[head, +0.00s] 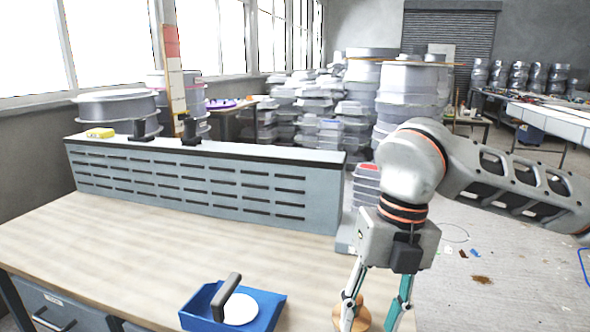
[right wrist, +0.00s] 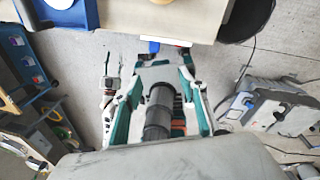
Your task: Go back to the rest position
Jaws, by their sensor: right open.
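My right gripper (head: 376,308) hangs pointing down at the front right of the wooden table (head: 110,225) in the head view. Its fingers (head: 402,300) are apart and I see nothing held between them; the tips are near the bottom of the picture. In the right wrist view the two fingers of my right gripper (right wrist: 150,62) also stand apart, with the table edge and grey floor beyond. A round wooden piece (head: 356,316) shows behind the left finger; I cannot tell how far behind. My left gripper is not in view.
A blue tray (head: 194,308) with a white disc (head: 240,309) and a black handle (head: 226,291) lies at the table's front. A slotted grey panel (head: 205,188) stands along the back. The table's middle left is bare. Stacked moulds (head: 405,90) stand behind.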

